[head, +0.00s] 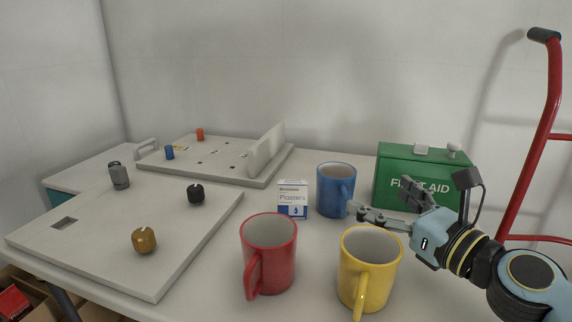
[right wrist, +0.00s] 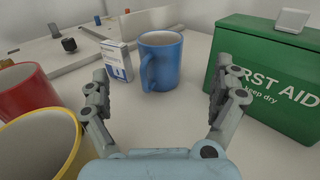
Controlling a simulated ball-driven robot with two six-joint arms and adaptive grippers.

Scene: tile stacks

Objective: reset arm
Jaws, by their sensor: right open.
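My right gripper (head: 378,207) reaches in from the right in the head view, above the table between the blue mug (head: 336,189) and the yellow mug (head: 369,268). In the right wrist view its two fingers (right wrist: 160,103) stand wide apart with nothing between them. The blue mug (right wrist: 159,60) is upright beyond the fingertips. The green first aid box (head: 418,180) stands to the right of the blue mug. My left gripper shows in neither view.
A red mug (head: 269,252) stands left of the yellow one. A plasters box (head: 292,199) stands beside the blue mug. Pale boards with knobs (head: 144,240) and pegs (head: 200,134) fill the left side. A red hand truck frame (head: 533,150) rises at the right.

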